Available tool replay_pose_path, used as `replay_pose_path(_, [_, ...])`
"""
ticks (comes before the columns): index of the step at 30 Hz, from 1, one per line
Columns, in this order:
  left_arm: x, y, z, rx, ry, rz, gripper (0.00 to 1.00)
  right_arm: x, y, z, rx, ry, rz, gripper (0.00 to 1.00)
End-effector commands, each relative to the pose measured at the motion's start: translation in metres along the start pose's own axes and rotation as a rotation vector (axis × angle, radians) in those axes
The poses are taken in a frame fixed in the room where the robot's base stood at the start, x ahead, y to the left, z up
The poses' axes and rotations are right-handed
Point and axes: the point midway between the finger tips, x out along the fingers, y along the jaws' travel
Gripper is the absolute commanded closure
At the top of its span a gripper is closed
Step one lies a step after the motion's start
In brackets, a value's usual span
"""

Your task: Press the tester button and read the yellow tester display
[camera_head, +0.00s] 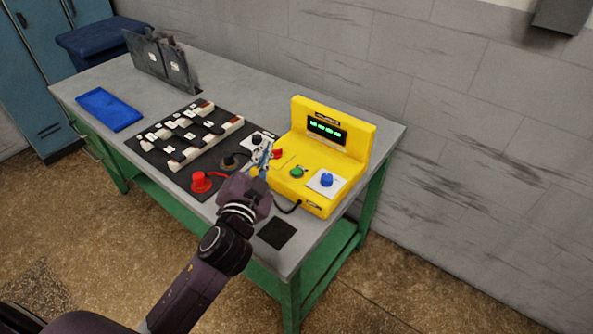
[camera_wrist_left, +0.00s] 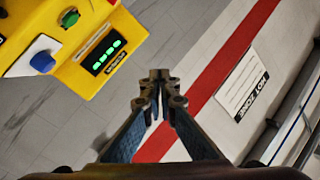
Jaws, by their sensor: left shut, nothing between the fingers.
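The yellow tester (camera_head: 353,137) stands on the right end of the grey workbench (camera_head: 240,87). Its dark display (camera_head: 327,129) shows lit green characters, too small to read surely. A green button (camera_head: 297,171) and a blue knob (camera_head: 326,180) sit on its front panel. My left gripper (camera_head: 265,148) is shut and empty, at the tester's left edge near a red part. In the left wrist view my gripper (camera_wrist_left: 160,82) points away from the tester; the display (camera_wrist_left: 112,52), blue knob (camera_wrist_left: 43,60) and green button (camera_wrist_left: 70,18) lie at upper left. My right gripper is not in view.
A black board (camera_head: 150,155) with several light blocks, a red knob (camera_head: 200,182) and a blue tray (camera_head: 109,109) lie left of the gripper. A dark stand (camera_head: 160,60) is at the back. A cable (camera_head: 289,209) runs from the tester's front. A wall is behind.

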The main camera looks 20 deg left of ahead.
Motion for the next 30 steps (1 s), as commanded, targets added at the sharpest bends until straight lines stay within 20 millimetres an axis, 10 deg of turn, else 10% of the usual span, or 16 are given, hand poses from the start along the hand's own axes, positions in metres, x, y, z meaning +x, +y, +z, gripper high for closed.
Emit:
replay_pose_path(9, [0.030,-0.002,-0.150,0.416,0.580,-0.055,1.00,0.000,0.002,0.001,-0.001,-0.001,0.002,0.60])
replay_pose_path(15, [0.030,0.045,-0.194,0.773,0.879,0.047,1.00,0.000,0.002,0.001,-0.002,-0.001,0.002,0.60])
replay_pose_path(23, [0.052,0.097,-0.151,1.286,1.049,0.347,1.00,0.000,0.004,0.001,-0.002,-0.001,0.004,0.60])
replay_pose_path(30, [0.086,0.082,-0.060,1.645,0.951,0.687,1.00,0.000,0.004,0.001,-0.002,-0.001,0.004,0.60])
